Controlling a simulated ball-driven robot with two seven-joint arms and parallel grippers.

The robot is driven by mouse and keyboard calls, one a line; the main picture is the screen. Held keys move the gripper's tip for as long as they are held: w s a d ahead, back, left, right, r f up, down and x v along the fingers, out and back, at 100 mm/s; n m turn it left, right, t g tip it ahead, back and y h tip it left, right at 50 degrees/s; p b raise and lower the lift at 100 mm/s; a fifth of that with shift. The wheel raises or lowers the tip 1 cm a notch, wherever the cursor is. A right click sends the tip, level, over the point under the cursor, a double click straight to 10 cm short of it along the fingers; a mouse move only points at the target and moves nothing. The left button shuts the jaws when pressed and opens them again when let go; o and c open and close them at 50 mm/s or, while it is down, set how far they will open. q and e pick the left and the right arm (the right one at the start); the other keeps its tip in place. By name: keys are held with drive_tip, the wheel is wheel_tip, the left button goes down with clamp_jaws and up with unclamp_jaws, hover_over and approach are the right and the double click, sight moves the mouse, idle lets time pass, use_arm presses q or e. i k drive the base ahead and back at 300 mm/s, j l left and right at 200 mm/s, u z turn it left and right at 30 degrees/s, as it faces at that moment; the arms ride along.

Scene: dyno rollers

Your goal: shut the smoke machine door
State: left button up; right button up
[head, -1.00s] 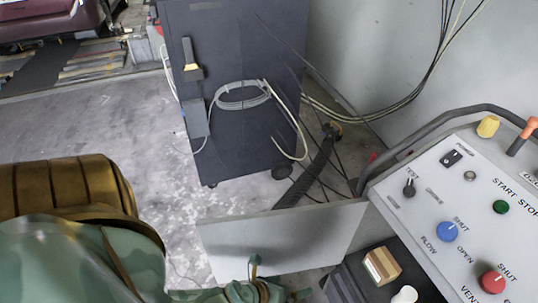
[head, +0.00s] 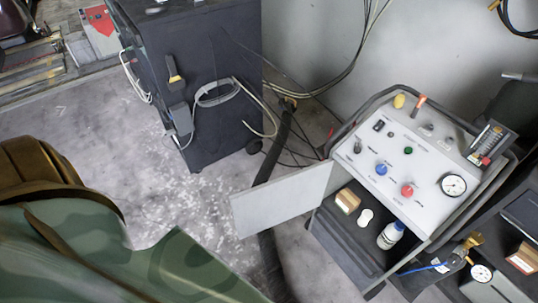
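The smoke machine (head: 395,165) is a cart with a sloping white control panel at the right, carrying knobs and a round gauge. Its door (head: 283,197), a flat pale grey panel, stands open and swings out to the left from the cabinet's left front. The open cabinet shows a small tan box (head: 347,201), a white cup-like item (head: 366,218) and a white bottle (head: 390,236) with a blue label. A camouflage-green and bronze part of my arm fills the lower left, apart from the door in the picture. Neither gripper's fingers show.
A tall dark cabinet (head: 215,95) with a coiled cable stands behind the door. A dark hose (head: 276,150) runs down behind the door to the floor. A lower shelf at the right holds a brush (head: 468,247) and another gauge (head: 481,273). Speckled floor left of the door is open.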

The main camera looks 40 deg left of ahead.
sight(254, 210)
drive_tip(key=k+j+z, duration=0.1)
drive_tip(key=z, duration=1.4)
drive_tip(key=k+j, duration=0.15)
drive_tip(key=j, duration=0.25)
drive_tip(key=k+j, duration=0.1)
drive_tip(key=j, duration=0.35)
drive_tip(key=k+j, duration=0.15)
drive_tip(key=j, duration=0.25)
drive_tip(key=k+j+z, duration=0.1)
drive_tip(key=j, duration=0.35)
drive_tip(key=k+j, duration=0.15)
drive_tip(key=j, duration=0.25)
drive_tip(key=k+j, duration=0.15)
drive_tip(key=j, duration=0.25)
drive_tip(key=k+j, duration=0.15)
drive_tip(key=j, duration=0.25)
drive_tip(key=k+j, duration=0.1)
drive_tip(key=j, duration=0.35)
drive_tip(key=z, duration=0.05)
